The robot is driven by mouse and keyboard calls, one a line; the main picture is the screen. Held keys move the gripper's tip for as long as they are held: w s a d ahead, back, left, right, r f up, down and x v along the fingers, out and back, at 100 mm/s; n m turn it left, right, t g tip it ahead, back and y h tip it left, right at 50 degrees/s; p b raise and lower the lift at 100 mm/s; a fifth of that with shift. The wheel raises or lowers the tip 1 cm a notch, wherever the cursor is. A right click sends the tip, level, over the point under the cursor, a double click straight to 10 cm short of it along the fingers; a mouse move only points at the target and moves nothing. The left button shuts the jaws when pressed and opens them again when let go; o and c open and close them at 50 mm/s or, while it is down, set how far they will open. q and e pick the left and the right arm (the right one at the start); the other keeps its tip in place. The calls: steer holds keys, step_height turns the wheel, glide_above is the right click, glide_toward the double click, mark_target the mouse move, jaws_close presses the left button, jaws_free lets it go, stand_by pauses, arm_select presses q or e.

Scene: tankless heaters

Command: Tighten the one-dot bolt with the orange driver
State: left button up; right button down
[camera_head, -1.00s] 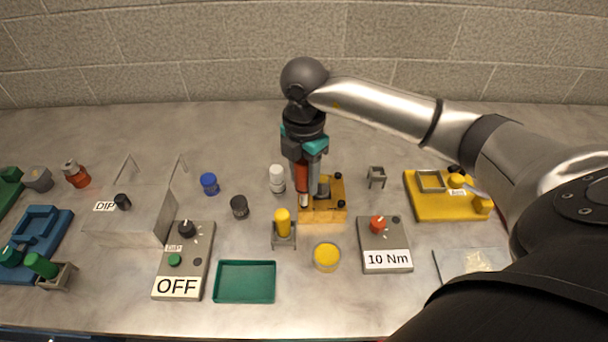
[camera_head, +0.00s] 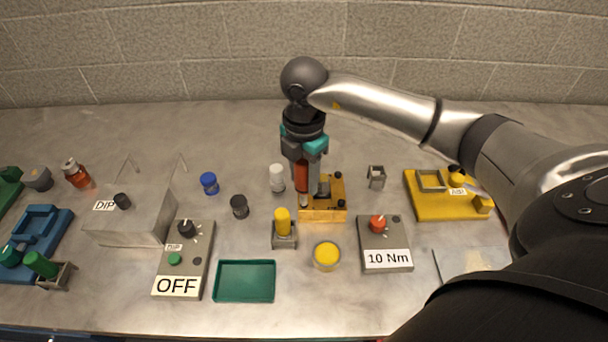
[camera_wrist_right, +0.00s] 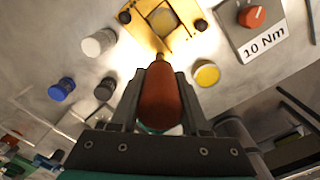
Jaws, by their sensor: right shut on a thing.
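The driver with the orange-red handle (camera_head: 301,176) stands upright in my right gripper (camera_head: 312,178), which is shut on it. In the right wrist view the handle (camera_wrist_right: 160,98) lies between both fingers of my right gripper (camera_wrist_right: 160,105). The driver is at the left side of the yellow block (camera_head: 322,214). Its tip is hidden, so I cannot tell whether it touches a bolt. Dark bolt heads show on the block's right side, one near the front (camera_head: 341,203). I cannot make out which bolt has one dot. My left gripper is not in view.
A grey box labelled 10 Nm (camera_head: 386,257) with a red knob stands right of the block. A white-capped bottle (camera_head: 277,178) is close on its left. A yellow cylinder in a stand (camera_head: 283,225) and a yellow round pot (camera_head: 327,256) are in front.

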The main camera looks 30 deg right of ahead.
stand_by(0.4)
step_height(320, 180, up, 7)
steer(key=p, duration=0.6)
steer(key=shift+r, duration=0.1)
stand_by(0.3)
